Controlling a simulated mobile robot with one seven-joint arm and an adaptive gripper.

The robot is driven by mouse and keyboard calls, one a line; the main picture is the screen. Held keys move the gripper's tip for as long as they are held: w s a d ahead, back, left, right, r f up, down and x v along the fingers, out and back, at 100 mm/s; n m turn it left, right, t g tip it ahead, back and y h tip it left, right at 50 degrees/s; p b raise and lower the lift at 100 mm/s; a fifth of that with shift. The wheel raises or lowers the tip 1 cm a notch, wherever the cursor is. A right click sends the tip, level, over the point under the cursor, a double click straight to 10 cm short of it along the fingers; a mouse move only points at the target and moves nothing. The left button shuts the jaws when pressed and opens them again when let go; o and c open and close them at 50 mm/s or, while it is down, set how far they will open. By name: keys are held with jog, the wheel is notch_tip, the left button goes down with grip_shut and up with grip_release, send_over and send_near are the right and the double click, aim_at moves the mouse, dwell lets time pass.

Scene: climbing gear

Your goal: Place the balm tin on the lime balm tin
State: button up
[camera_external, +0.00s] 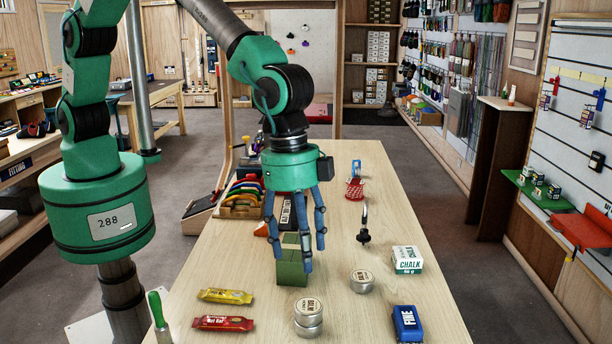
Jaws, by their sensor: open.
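A round silver tin with a pale printed lid (309,304) stands at the near middle of the table. It appears to sit on a second silver tin (309,330), like a stack of two. A separate small silver tin (362,281) with a pale lid stands alone, farther back to the right. No lime colour shows on any of them, so I cannot tell which is the lime balm tin. My gripper (296,250) points down with its blue fingers spread, open and with no tin between them. It is behind and above the tins.
A green block (292,267) stands close to my fingers. A chalk box (406,260), a blue packet (407,324), two snack bars (224,310) and a green-handled tool (159,318) lie around the tins. A black-tipped tool (363,236) lies behind.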

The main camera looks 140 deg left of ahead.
jog(key=shift+r, duration=0.1)
jog(key=s+d+r+t, duration=0.1)
jog(key=s+d+r, duration=0.5)
jog(key=s+r, duration=0.6)
jog(key=s+d+r+t, duration=0.1)
jog(key=s+d+r, duration=0.4)
jog(key=s+r, duration=0.7)
jog(key=s+d+r+t, duration=0.1)
jog(key=s+d+r, duration=0.1)
jog(key=s, duration=1.1)
jog(key=s+d+r+t, duration=0.1)
jog(key=s+d, duration=0.3)
jog(key=s, duration=0.8)
jog(key=shift+s+d+r, duration=0.15)
jog(key=shift+s+r, duration=0.2)
jog(key=shift+r, duration=0.15)
notch_tip(320, 180, down, 9)
jog(key=b, duration=0.8)
jog(key=shift+r+b, duration=0.15)
jog(key=shift+b, duration=0.25)
